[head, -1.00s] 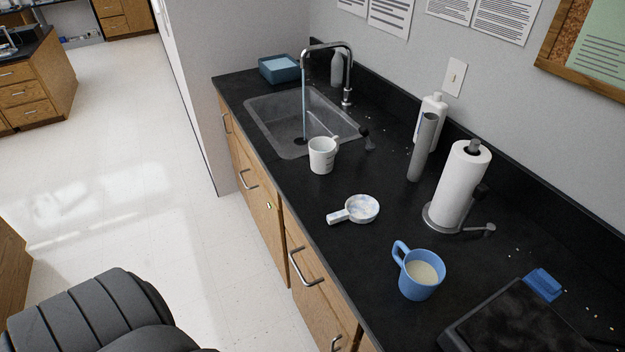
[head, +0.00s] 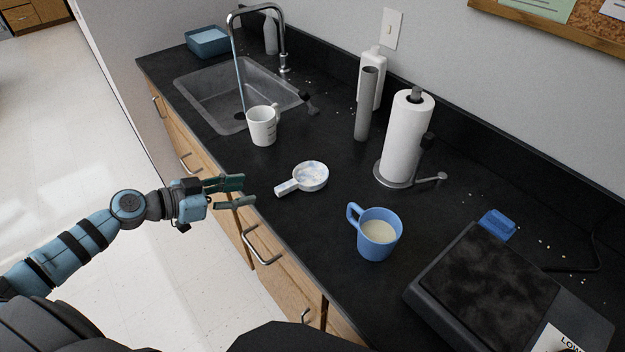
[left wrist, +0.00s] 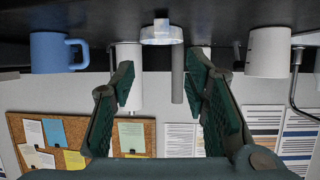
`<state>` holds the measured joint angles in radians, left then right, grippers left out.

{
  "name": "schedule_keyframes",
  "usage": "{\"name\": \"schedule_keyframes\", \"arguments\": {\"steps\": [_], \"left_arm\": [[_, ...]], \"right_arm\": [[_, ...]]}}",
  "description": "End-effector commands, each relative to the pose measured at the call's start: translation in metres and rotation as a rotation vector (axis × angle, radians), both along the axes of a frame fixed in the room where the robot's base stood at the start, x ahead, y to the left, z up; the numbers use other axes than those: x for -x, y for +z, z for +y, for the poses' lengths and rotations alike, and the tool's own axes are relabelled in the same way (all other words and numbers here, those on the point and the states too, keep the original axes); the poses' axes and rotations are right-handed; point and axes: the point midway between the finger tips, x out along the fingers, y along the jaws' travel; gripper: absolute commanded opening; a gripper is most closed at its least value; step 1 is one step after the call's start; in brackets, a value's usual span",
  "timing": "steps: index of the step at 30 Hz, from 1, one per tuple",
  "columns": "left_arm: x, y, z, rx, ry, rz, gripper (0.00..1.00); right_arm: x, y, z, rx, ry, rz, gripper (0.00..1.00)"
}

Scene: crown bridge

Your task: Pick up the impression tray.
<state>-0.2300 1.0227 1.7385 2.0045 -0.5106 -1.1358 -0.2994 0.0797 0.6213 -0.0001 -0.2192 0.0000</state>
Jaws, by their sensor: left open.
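The impression tray (head: 311,176) is a shallow, round white piece with a mottled pale fill and a stubby handle pointing lower left. It lies on the black counter between the white mug and the blue mug. My left gripper (head: 248,192) is open and empty, left of the handle, near the counter's front edge and apart from the tray. In the left wrist view, which appears upside down, the tray (left wrist: 162,34) shows beyond and between the open fingers (left wrist: 161,76). My right gripper is not in view.
A white mug (head: 262,126) stands behind the tray by the sink (head: 205,98), where water runs. A blue mug (head: 376,236) with pale liquid stands in front. A paper towel roll (head: 404,140) and grey cylinder (head: 366,104) stand behind. A dark device (head: 480,290) is at right.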

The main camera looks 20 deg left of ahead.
Motion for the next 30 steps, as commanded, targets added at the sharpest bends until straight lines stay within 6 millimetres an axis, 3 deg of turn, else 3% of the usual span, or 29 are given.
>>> {"name": "schedule_keyframes", "arguments": {"steps": [6, 19, 27, 30], "left_arm": [[-0.042, -0.017, -0.028, 0.01, 0.007, -0.001, 0.42], [-0.093, -0.046, -0.064, 0.006, 0.009, 0.003, 0.42], [-0.099, -0.051, -0.068, 0.0, 0.006, 0.003, 0.42], [-0.099, -0.051, -0.068, 0.001, 0.007, 0.004, 0.26]], "right_arm": [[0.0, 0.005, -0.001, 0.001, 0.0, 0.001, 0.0], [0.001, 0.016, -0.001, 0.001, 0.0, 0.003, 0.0], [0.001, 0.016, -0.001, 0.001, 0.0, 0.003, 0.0], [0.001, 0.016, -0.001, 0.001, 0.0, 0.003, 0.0]]}}
